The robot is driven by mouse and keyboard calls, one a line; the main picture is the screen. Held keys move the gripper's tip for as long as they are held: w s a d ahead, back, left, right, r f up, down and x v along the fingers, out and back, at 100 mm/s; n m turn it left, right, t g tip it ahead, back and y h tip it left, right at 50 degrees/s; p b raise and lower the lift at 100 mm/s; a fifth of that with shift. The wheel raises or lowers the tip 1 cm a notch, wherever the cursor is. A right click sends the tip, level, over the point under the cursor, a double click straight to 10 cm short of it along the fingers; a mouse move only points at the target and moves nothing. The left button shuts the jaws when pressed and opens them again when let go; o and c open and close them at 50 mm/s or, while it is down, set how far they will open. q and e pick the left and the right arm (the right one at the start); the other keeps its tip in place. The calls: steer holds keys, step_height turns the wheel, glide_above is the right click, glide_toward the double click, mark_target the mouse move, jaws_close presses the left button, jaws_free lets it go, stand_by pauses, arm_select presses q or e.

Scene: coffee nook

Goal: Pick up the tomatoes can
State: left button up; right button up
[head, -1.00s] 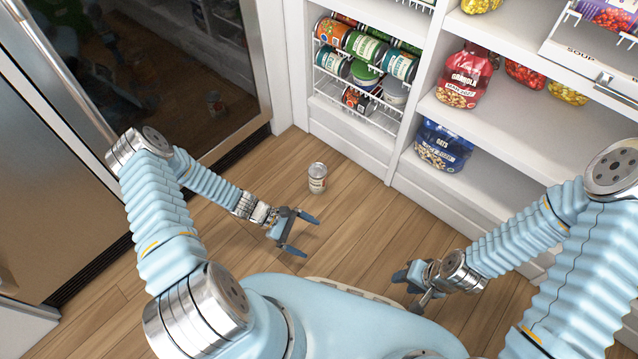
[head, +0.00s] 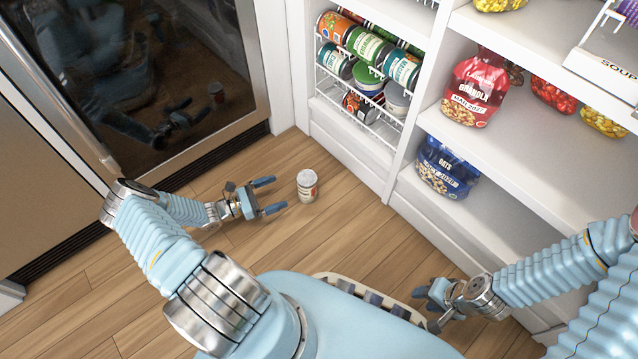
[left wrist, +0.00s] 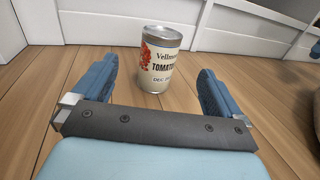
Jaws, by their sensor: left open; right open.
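The tomatoes can (head: 307,187) stands upright on the wooden floor in front of the pantry shelves. In the left wrist view the can (left wrist: 159,62) shows a cream label with a red picture and the word "TOMATO". My left gripper (head: 270,196) is open and low, just to the left of the can, pointing at it. In the left wrist view its blue fingers (left wrist: 158,90) are spread, with the can ahead between their lines and not gripped. My right gripper (head: 426,302) is open and empty near the front of my base, away from the can.
A wire rack (head: 360,105) with several cans stands behind, and white shelves (head: 480,135) hold a granola bag (head: 473,90) and an oats bag (head: 446,167). A glass-fronted appliance (head: 150,75) is at the left. The floor around the can is clear.

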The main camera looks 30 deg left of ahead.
mark_target(313, 178)
arm_select(q)
steer(key=x, duration=0.7)
steer(key=shift+w+d+b, duration=0.3)
steer(key=x, duration=0.3)
steer(key=b+x, duration=0.1)
steer(key=x, duration=0.1)
steer(key=shift+w+d+r, duration=0.2)
steer(key=shift+w+d, duration=0.05)
steer(key=shift+w, duration=0.05)
steer(key=shift+c, duration=0.5)
steer(key=c, duration=1.2)
